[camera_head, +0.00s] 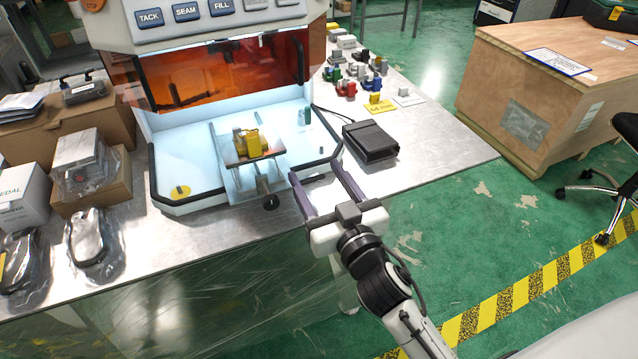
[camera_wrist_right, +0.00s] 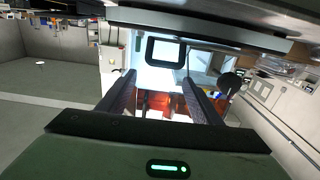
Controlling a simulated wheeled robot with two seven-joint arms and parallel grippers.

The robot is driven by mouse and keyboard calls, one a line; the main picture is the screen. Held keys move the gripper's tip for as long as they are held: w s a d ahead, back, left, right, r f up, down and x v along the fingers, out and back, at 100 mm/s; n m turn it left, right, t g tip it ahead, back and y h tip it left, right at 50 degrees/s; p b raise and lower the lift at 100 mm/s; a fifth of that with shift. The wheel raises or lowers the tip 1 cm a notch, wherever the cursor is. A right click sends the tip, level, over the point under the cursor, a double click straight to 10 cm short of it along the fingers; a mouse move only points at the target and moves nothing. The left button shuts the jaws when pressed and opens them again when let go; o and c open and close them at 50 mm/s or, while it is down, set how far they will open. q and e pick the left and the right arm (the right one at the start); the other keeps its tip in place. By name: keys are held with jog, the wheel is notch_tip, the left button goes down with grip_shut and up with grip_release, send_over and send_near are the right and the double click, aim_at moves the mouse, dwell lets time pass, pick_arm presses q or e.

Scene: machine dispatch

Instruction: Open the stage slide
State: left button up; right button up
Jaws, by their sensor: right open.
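The stage slide (camera_head: 238,160) is a small plate on rails in the white bay of the machine, with a yellow part (camera_head: 249,143) on it. A round black knob (camera_head: 270,202) sits at the front end of its rail, near the bay's front edge. What looks like the same knob is right of the fingers in the right wrist view (camera_wrist_right: 230,83). My right gripper (camera_head: 317,171) is open and empty, just right of the knob and apart from it. Its two fingers show in the right wrist view (camera_wrist_right: 159,80). My left gripper is not in view.
An orange see-through shield (camera_head: 225,75) hangs raised above the bay. A black pedal-like box (camera_head: 370,141) lies right of the bay on the metal table (camera_head: 440,140). Small coloured parts stand farther back. Boxes and bagged parts crowd the table's left side.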

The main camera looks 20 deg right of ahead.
notch_tip(320, 180, up, 7)
jog(key=p, duration=0.1)
jog(key=shift+r, duration=0.2)
jog(key=s+f+n+g+y, duration=0.15)
jog(key=s+f, duration=0.25)
jog(key=f, duration=0.5)
jog(key=s+f+g+h, duration=0.1)
jog(key=s+f+g, duration=0.25)
jog(key=f, duration=0.55)
jog(key=s+a+f+g+y, duration=0.1)
jog(key=s+f+g, duration=0.3)
jog(key=s+f, duration=1.1)
jog(key=shift+s+a+g, duration=0.15)
jog(key=shift+s+g, duration=0.15)
jog(key=shift+s, duration=0.2)
